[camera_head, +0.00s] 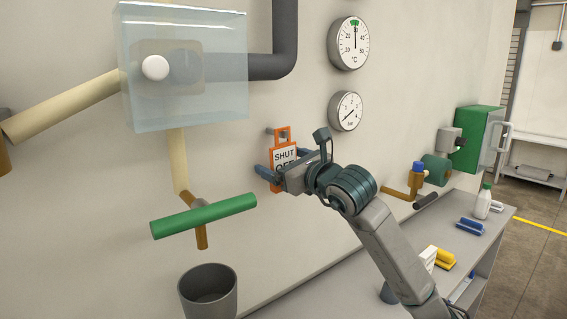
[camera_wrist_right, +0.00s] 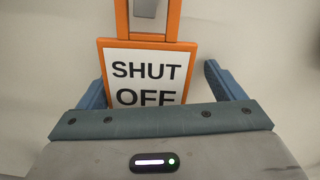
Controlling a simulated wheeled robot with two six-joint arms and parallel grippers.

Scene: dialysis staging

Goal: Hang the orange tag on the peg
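The orange tag (camera_head: 284,156) with a white "SHUT OFF" panel is upright against the wall. It also shows in the right wrist view (camera_wrist_right: 150,72). The grey peg (camera_wrist_right: 147,8) shows inside the tag's upper orange loop, and its end (camera_head: 269,132) shows beside the loop in the head view. My right gripper (camera_head: 268,165) is at the tag's lower part. Its blue fingers (camera_wrist_right: 160,90) are spread on either side of the tag, with a visible gap at the right finger. The tag's lower edge is hidden by the gripper. My left gripper is out of view.
A green-handled valve (camera_head: 204,215) and a grey bin (camera_head: 208,292) are left of the arm. Two gauges (camera_head: 349,43) are on the wall above. A bench (camera_head: 345,290) with a white bottle (camera_head: 483,203) runs below and right. A clear box (camera_head: 185,100) covers pipework upper left.

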